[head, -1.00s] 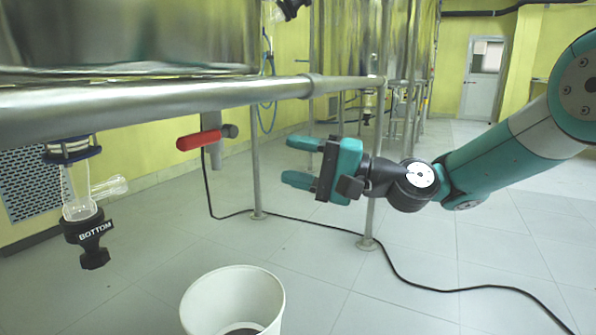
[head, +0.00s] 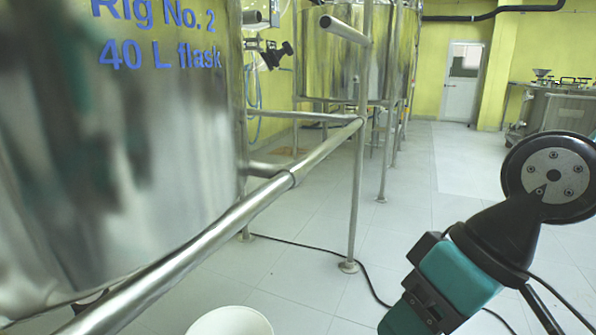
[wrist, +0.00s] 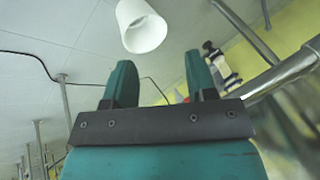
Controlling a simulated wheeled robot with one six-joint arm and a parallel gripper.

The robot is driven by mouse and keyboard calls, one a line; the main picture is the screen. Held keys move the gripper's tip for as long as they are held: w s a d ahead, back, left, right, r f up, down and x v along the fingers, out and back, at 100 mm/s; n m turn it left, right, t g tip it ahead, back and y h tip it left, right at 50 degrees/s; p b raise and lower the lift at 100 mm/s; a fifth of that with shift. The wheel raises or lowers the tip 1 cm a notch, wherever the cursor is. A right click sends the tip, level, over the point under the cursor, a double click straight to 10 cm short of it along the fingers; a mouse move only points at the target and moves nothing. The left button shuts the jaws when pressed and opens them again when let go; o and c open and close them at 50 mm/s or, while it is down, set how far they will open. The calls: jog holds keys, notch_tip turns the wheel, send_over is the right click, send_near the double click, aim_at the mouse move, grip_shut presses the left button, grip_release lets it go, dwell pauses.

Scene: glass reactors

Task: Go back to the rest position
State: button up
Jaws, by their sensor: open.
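My gripper (wrist: 160,85) shows in the wrist view with its two teal fingers apart and nothing between them. In the head view my gripper (head: 405,318) is at the lower right, close to the camera, pointing down and left, with its fingertips cut off by the bottom edge. It is clear of the steel rig frame to its left.
A large steel vessel (head: 130,150) marked "Rig No. 2 40 L flask" fills the left. Its frame rail (head: 225,230) runs along its front. A white bucket (head: 230,322) stands on the floor; the wrist view shows it too (wrist: 146,35). A black cable (head: 375,285) crosses the floor. Open floor (head: 440,180) lies beyond.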

jog(key=s+d+r+h+p, duration=0.1)
jog(key=s+d+r+p, duration=0.1)
jog(key=s+d, duration=0.1)
notch_tip(320, 180, up, 37)
jog(key=p, duration=3.6)
jog(key=shift+d, duration=0.15)
